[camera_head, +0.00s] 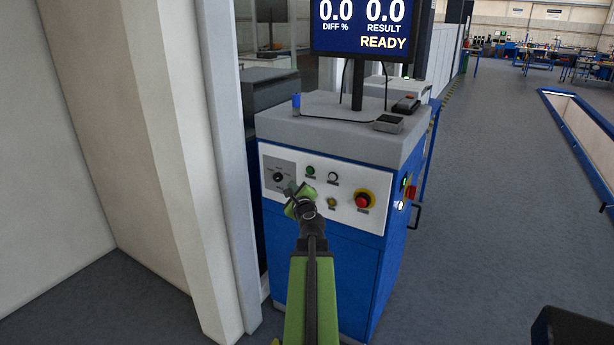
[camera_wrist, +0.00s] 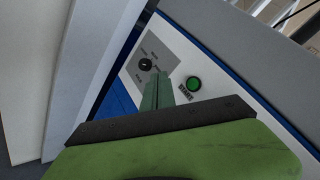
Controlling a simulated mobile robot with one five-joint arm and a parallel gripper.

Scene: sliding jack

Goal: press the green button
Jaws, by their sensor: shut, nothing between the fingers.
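The green button (camera_head: 310,170) is a small round button on the white front panel of a blue cabinet. In the wrist view the green button (camera_wrist: 194,83) sits just to the right of my gripper's fingertips. My gripper (camera_head: 292,188) is in front of the panel, to the lower left of the button in the head view. In the wrist view my gripper (camera_wrist: 157,80) is shut with nothing held. I cannot tell if its tips touch the panel; they appear apart from the button.
The panel also has a black rotary knob (camera_head: 278,177), a white button (camera_head: 333,178), a small yellow button (camera_head: 331,203) and a red emergency stop (camera_head: 363,200). A monitor (camera_head: 362,28) reading READY stands on the cabinet (camera_head: 345,265). A pale pillar (camera_head: 185,150) is close on the left.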

